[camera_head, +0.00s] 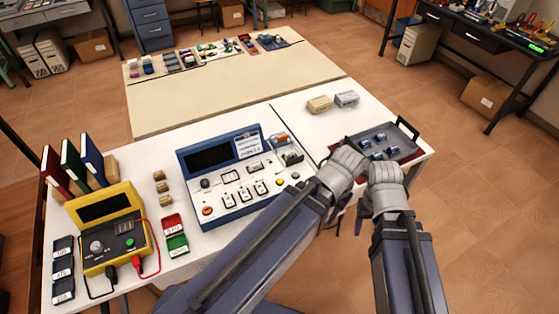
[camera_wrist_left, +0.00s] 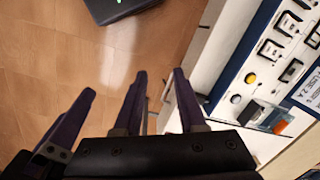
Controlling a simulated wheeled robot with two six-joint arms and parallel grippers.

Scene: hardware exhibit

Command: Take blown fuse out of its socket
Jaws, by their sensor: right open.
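A blue-framed test panel (camera_head: 236,172) with a dark display stands on the white table, with several small sockets on its face. A grey fuse holder (camera_head: 290,157) with an orange part (camera_head: 279,141) sits at its right end and also shows in the left wrist view (camera_wrist_left: 272,118). Which fuse is blown cannot be told. My left gripper (camera_head: 337,211) is right of the panel, near the table's front edge; its fingers stand apart and empty in the left wrist view (camera_wrist_left: 160,82). My right gripper (camera_head: 361,214) is close beside it, open, apart from the panel, its fingertips partly hidden.
A dark tray (camera_head: 408,150) with several blue parts lies just beyond my grippers. Two small boxes (camera_head: 320,104) lie behind it. A yellow meter (camera_head: 108,228) with leads, red and green boxes (camera_head: 174,237), and binders (camera_head: 60,170) stand at left.

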